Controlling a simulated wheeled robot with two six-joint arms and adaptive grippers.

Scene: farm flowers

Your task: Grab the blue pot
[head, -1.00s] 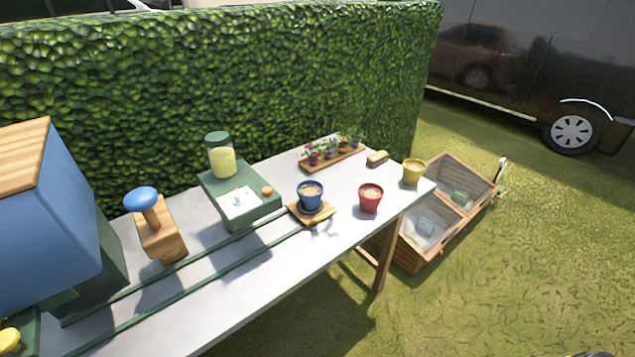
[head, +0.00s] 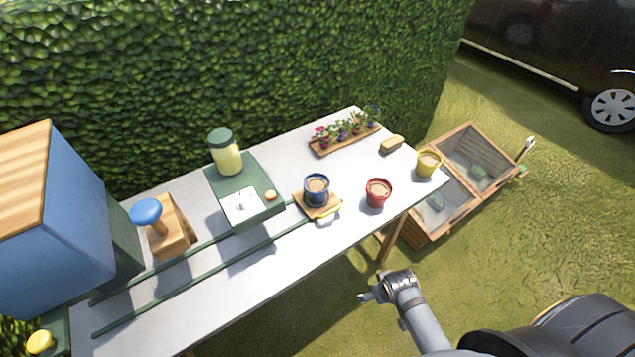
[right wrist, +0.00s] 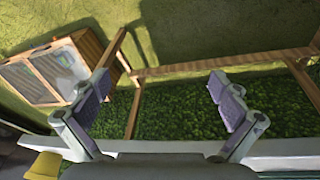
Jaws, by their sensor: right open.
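The blue pot (head: 317,190) is filled with soil and stands upright on a small wooden board (head: 307,207) on the white table (head: 235,300). My right gripper (head: 370,297) is in front of the table's near edge, apart from the pot. In the right wrist view my right gripper (right wrist: 158,92) shows its two fingers spread wide with nothing between them. The blue pot is not visible in the right wrist view. My left gripper is not in view.
A red pot (head: 378,193) stands right of the blue pot, and a yellow pot (head: 428,163) near the table's right end. A green machine (head: 262,212) is to the left. A flower tray (head: 345,140) lies behind. A wooden cold frame (head: 465,190) stands beyond the table.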

